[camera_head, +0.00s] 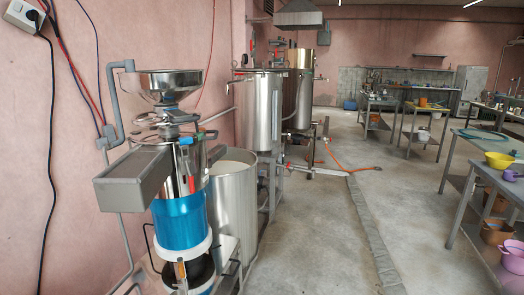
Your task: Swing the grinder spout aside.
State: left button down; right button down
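The grinder (181,217) stands at the left in the head view, near the pink wall. It has a shiny round hopper (163,83) on top, a metal body and a bright blue band lower down. The grinder spout (140,182) is a grey box-shaped chute. It sticks out from the grinder's upper body toward the lower left, over open space beside the blue band. Where it joins the body is partly hidden by the chute itself. Neither of my grippers shows in this view.
An open steel drum (233,205) stands close behind the grinder. Tall steel tanks (264,112) stand farther back. A grey pipe (114,105) runs beside the hopper. Tables (478,170) line the right. The concrete floor (318,235) between is mostly clear, with an orange hose (335,155) farther back.

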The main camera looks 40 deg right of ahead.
aim_at(217, 152)
jog(key=z, duration=1.7)
jog(key=i, duration=1)
jog(key=z, duration=0.75)
jog(key=i, duration=1.2)
jog(key=u, duration=0.8)
jog(key=i, duration=0.85)
jog(key=u, duration=0.8)
